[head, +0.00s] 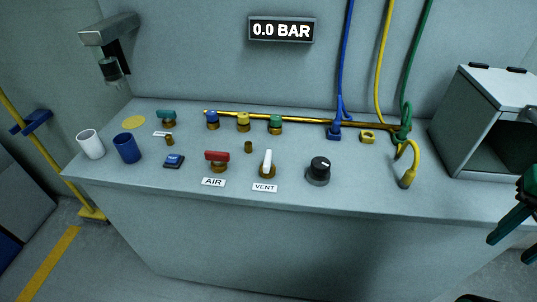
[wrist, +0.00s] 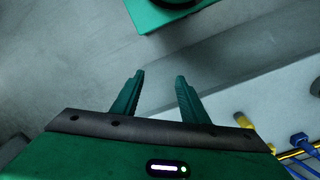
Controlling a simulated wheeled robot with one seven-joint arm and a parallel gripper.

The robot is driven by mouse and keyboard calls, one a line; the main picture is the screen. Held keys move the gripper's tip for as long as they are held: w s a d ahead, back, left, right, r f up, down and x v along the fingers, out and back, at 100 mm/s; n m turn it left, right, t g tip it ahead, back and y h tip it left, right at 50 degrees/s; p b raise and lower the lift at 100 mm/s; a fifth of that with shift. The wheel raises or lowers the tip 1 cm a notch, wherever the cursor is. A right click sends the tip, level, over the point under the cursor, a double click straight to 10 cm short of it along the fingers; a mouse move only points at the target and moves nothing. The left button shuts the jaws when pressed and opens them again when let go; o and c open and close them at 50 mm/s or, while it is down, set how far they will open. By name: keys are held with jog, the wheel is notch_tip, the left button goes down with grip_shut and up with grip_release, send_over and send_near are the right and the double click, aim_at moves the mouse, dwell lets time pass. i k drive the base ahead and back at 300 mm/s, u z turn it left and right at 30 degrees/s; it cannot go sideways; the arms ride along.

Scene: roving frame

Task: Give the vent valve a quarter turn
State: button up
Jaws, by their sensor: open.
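The vent valve (head: 267,163) has a white lever on a brass body and stands on the bench front, behind a label reading VENT (head: 265,188). Its lever points up and away from the bench edge. The air valve (head: 217,160), with a red lever set crosswise, stands to its left behind its AIR label. A wall display (head: 282,29) reads 0.0 BAR. My gripper (head: 526,232) shows partly at the right edge of the head view, far right of the vent valve. In the wrist view my gripper (wrist: 158,82) is open and empty, above the floor.
A black knob (head: 319,171) stands right of the vent valve, and a yellow hose end (head: 407,178) farther right. A grey open-fronted box (head: 487,120) sits at the bench's right end. White (head: 90,144) and blue (head: 126,147) cups stand at the left. The front strip of bench is mostly clear.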

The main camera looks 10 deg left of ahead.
aim_at(267, 166)
jog(key=z, duration=0.6)
jog(key=k, duration=1.05)
jog(key=u, duration=0.65)
jog(key=i, duration=1.05)
